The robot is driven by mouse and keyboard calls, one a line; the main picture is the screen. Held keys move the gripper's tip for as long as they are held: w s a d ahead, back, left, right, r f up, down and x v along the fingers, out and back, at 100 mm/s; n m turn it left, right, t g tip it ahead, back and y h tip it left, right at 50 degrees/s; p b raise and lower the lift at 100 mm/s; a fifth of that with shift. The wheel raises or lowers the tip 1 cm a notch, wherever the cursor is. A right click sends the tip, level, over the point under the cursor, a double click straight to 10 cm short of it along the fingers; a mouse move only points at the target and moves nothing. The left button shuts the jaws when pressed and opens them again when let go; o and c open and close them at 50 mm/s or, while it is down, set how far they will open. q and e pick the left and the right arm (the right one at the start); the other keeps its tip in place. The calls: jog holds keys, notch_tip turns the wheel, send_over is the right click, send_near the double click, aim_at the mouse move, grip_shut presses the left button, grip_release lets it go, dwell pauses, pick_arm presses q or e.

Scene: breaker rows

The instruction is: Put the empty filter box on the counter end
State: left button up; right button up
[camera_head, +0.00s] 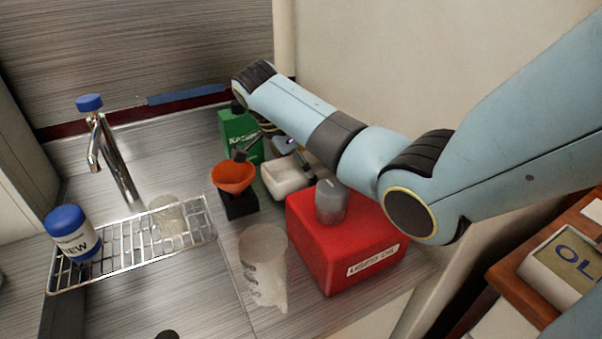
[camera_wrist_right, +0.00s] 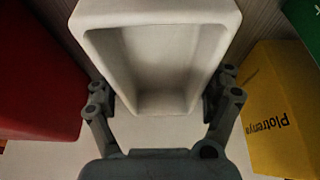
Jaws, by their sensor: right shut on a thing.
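A white open-topped box (camera_head: 286,178) is on or just above the counter between the orange funnel and the red can. In the right wrist view the white box (camera_wrist_right: 158,55) is empty inside and shows no label. My right gripper (camera_wrist_right: 160,100) is shut on it, one finger on each side. In the head view my right gripper (camera_head: 290,146) is partly hidden by its own arm. I cannot tell if the box touches the counter. A green carton (camera_head: 240,135) stands behind it. My left gripper is not in view.
A red USED OIL can (camera_head: 340,240) stands at the counter's right end, a clear vessel (camera_head: 265,262) beside it. An orange funnel (camera_head: 233,177) is close left. A wire rack (camera_head: 130,255) holds a NEW jar (camera_head: 72,233). A yellow box (camera_wrist_right: 275,110) is close in the wrist view.

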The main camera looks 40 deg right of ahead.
jog(key=shift+f, duration=0.8)
jog(key=o, duration=1.2)
jog(key=shift+o, duration=0.2)
jog(key=p+v, duration=0.1)
jog(key=v, duration=1.1)
jog(key=shift+p, duration=0.4)
